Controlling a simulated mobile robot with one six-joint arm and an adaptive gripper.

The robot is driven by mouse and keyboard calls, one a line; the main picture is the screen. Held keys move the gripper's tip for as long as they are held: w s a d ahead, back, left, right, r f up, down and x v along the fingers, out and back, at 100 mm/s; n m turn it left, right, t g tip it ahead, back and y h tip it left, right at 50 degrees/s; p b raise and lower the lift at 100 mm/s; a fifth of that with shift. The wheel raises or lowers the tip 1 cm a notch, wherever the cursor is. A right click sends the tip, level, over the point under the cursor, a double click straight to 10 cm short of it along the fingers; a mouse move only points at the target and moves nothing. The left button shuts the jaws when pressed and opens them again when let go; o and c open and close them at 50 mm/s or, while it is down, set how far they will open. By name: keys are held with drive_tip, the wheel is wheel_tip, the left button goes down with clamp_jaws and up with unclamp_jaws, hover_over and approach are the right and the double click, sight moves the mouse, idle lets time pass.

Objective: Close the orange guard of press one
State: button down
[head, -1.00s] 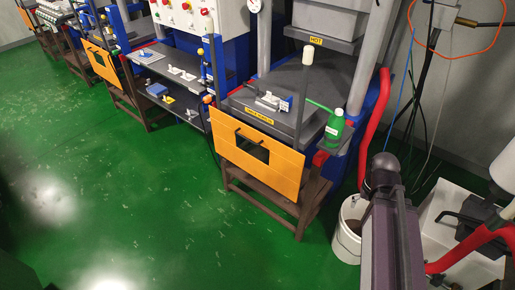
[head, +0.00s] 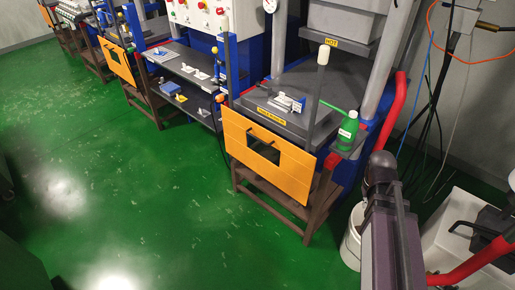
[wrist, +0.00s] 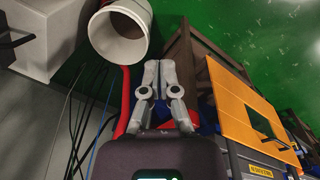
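The nearest press has an orange guard (head: 265,155) with a rectangular window and a dark handle (head: 263,138). The guard hangs at the press's front, below the plate level (head: 285,105). Another orange guard (head: 117,62) hangs on a press farther back; no press number is legible. In the wrist view the near guard (wrist: 250,115) is at the right, apart from my gripper (wrist: 161,66). My gripper's fingers are together with nothing between them. In the head view only my arm shows; the gripper is hidden.
A green bottle (head: 347,130) stands on the near press's right side shelf. A white bucket (head: 350,238) stands on the floor, and also shows near my fingers in the wrist view (wrist: 120,32). A red hose (head: 386,118) and cables hang at right. Green floor (head: 150,190) left of the press is clear.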

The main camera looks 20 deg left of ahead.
drive_tip(key=w+a+f+n+t+h+b, duration=0.2)
drive_tip(key=w+a+f+n+b, duration=0.25)
drive_tip(key=w+a+n, duration=0.5)
drive_tip(key=w+a+f+n+t+h+b, duration=0.25)
drive_tip(key=w+a+n+b, duration=0.35)
drive_tip(key=a, duration=0.7)
drive_tip(key=w+a+f+n+t+y+b, duration=0.1)
drive_tip(key=a+f+n+t+b, duration=0.2)
drive_tip(key=a+n, duration=1)
drive_tip(key=a+t+b, duration=0.3)
drive_tip(key=a+b, duration=0.2)
drive_tip(key=a, duration=1)
drive_tip(key=shift+w+a+f, duration=0.15)
drive_tip(key=shift+w, duration=0.2)
drive_tip(key=b+x, duration=0.5)
drive_tip(key=x, duration=0.5)
drive_tip(key=shift+w+r+p, duration=0.2)
drive_tip(key=shift+r+p, duration=0.75)
drive_tip(key=shift+w+r+p, duration=0.2)
drive_tip(key=shift+r+p, duration=0.75)
